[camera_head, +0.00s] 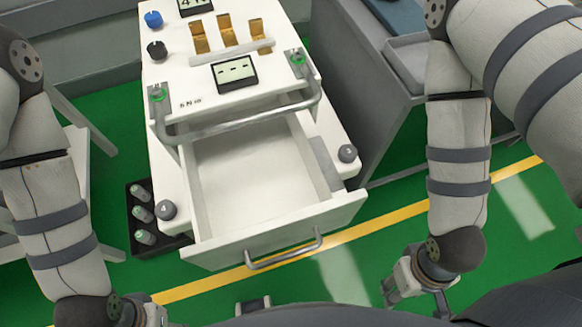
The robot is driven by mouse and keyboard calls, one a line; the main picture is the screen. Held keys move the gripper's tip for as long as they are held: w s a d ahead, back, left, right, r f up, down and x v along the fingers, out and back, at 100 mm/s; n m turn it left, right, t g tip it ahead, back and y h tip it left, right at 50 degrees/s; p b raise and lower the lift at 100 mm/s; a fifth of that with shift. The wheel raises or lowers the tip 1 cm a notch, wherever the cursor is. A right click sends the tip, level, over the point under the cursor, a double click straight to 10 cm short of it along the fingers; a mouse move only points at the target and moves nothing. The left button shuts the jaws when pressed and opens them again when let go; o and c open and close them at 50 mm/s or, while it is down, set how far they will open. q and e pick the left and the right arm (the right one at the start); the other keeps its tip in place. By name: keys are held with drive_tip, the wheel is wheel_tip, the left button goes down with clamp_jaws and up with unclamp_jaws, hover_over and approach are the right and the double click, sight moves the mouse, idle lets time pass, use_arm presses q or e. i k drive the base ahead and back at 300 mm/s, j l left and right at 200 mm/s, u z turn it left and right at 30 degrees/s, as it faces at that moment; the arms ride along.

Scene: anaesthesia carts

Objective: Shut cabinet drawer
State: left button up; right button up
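The white cabinet (282,79) stands in the middle of the head view. Its drawer (330,216) is pulled out toward me, and its inside looks empty. A grey bar handle (285,252) sits on the drawer's front panel. My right gripper (412,300) is low and to the right of the drawer, apart from it; its fingers are too small and partly hidden to judge. My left gripper (150,315) is at the bottom left edge, apart from the drawer, and mostly cut off by the frame.
A grey push bar (235,124) spans the cabinet above the drawer. A black tray (143,245) with grey cylinders is on the green floor at left. A grey cabinet (375,110) stands close on the right. Floor with a yellow line (375,215) is open in front.

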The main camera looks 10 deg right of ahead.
sight(253, 190)
drive_tip(key=k+z, duration=0.3)
drive_tip(key=k, duration=1.15)
